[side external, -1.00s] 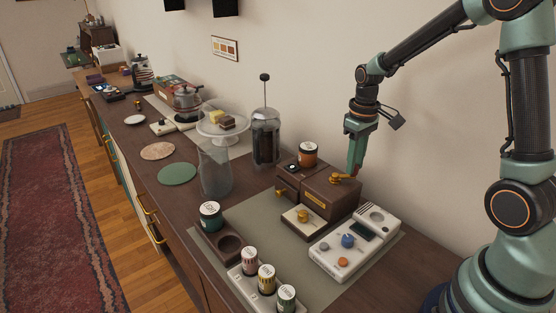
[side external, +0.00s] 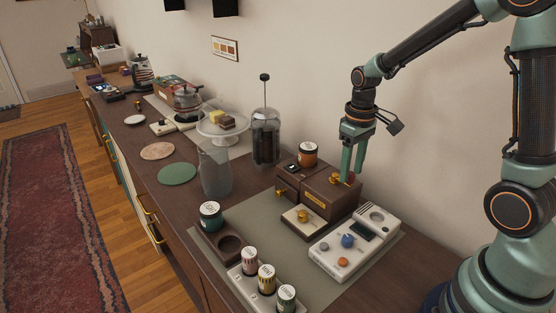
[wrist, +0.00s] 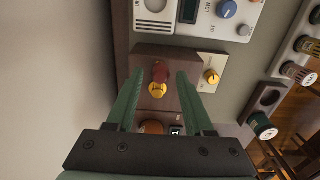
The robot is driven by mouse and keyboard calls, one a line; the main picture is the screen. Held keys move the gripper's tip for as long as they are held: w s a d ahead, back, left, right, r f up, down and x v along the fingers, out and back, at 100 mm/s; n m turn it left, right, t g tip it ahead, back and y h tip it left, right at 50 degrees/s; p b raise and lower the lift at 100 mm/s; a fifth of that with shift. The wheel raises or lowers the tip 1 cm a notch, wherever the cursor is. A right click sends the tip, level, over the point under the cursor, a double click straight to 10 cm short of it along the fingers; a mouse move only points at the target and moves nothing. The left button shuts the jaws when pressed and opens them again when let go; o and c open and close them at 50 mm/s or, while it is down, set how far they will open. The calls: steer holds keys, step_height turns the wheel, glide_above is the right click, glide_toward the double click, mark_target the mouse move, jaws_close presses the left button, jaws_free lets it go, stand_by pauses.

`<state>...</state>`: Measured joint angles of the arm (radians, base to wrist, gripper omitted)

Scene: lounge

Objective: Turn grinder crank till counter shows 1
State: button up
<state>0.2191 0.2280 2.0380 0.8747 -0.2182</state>
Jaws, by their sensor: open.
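The wooden grinder (side external: 318,197) stands against the wall on the grey mat, a dark box with a brass plate on its front. My gripper (side external: 352,178) points down over the grinder, open, one finger on each side of the knob with gaps in the wrist view (wrist: 160,74). A small dark display (wrist: 176,131), perhaps the counter, shows on the grinder's top; its digit is too small to read.
A white device with knobs (side external: 354,243) stands in front, beside a cream block with a brass knob (side external: 303,216). A dark jar with an orange band (side external: 308,154) sits on the grinder's far part. A French press (side external: 265,135) and glass pitcher (side external: 215,170) stand beyond.

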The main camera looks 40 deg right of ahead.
steer(key=shift+r, duration=3.3)
steer(key=s+a+r+t, duration=0.5)
steer(key=s+a+r, duration=0.1)
steer(key=s+a, duration=0.1)
steer(key=shift+s+a+r+t, duration=0.15)
steer(key=shift+s+a+t, duration=0.15)
steer(key=shift+a, duration=0.2)
